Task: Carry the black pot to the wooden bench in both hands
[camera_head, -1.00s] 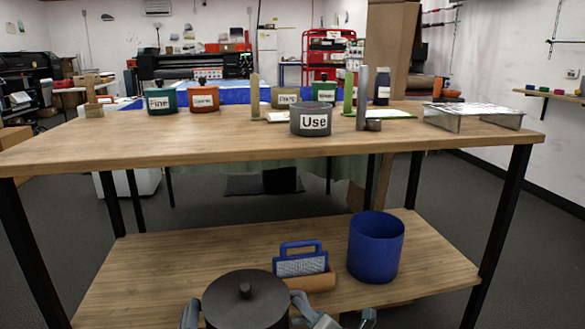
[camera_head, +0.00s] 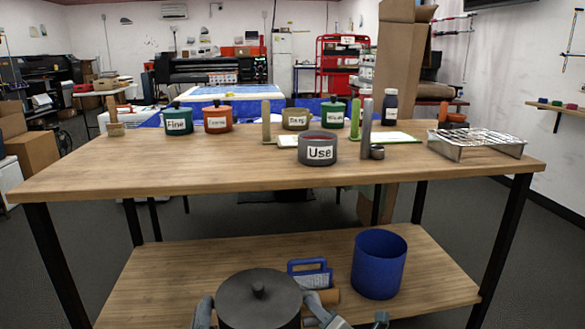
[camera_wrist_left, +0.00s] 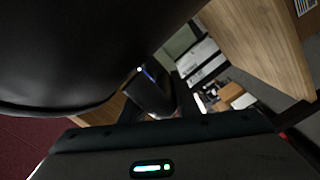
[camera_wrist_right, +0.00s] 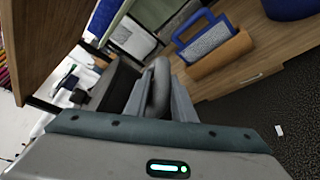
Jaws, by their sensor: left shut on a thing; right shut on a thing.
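The black pot (camera_head: 258,300) with its lid and knob is at the bottom of the head view, in front of the bench's lower shelf. My left gripper (camera_head: 202,312) is shut at the pot's left side and my right gripper (camera_head: 314,306) is shut at its right side. The dark pot body (camera_wrist_left: 60,50) fills the upper left of the left wrist view. In the right wrist view the right fingers (camera_wrist_right: 160,95) close around a grey handle. The wooden bench (camera_head: 190,172) stands ahead, its top higher than the pot.
On the bench top stand a grey "Use" pot (camera_head: 318,148), labelled green (camera_head: 178,120) and orange (camera_head: 217,118) pots, and a wire-topped metal tray (camera_head: 478,143). The front left of the top is clear. The lower shelf holds a blue bucket (camera_head: 378,264) and a blue-handled brush (camera_head: 310,275).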

